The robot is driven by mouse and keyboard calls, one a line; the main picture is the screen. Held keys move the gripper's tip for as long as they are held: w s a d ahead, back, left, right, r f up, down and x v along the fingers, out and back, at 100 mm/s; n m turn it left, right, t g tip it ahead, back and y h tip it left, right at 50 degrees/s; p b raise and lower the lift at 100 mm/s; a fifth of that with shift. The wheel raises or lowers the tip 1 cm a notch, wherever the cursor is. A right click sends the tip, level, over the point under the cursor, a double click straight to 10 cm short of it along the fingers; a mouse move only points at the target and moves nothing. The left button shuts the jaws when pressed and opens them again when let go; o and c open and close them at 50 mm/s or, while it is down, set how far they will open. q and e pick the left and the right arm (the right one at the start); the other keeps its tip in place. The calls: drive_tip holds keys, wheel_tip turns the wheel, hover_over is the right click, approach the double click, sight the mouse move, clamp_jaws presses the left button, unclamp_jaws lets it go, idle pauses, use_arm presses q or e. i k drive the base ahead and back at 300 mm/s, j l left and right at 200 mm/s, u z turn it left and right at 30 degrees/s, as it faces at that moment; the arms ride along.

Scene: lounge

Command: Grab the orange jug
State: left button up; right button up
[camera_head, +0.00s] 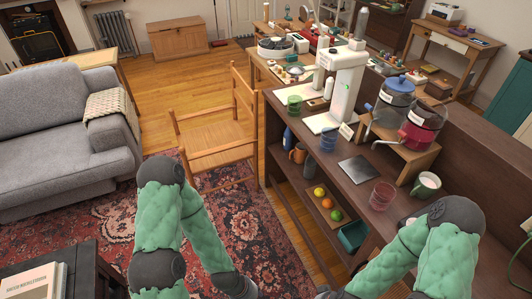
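A small orange jug (298,153) stands on the shelf below the top of the dark wooden sideboard (331,177), near its far end. It is small in the view, and its details are hard to make out. A dark blue bottle stands close to its left. My two green-padded arms reach in at the bottom, left and right of centre, well short of the jug. Both grippers are outside the picture, below its lower edge.
Fruit (327,203) and a teal bin (353,236) are on the sideboard's lower levels. Cups, a white machine (345,82) and drink dispensers (421,125) stand on top. A wooden chair (217,140) is left of the jug. Patterned rug lies in front.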

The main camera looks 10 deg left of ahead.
sight(300, 154)
drive_tip(key=j+z, duration=0.1)
drive_tip(key=z, duration=0.4)
drive_tip(key=i+j+z, duration=0.15)
drive_tip(key=j, duration=0.25)
drive_tip(key=i+j+z, duration=0.2)
drive_tip(key=j, duration=0.2)
drive_tip(key=i+j+z, duration=0.15)
drive_tip(key=j, duration=0.3)
drive_tip(key=i+j+z, duration=0.2)
drive_tip(key=j, duration=0.8)
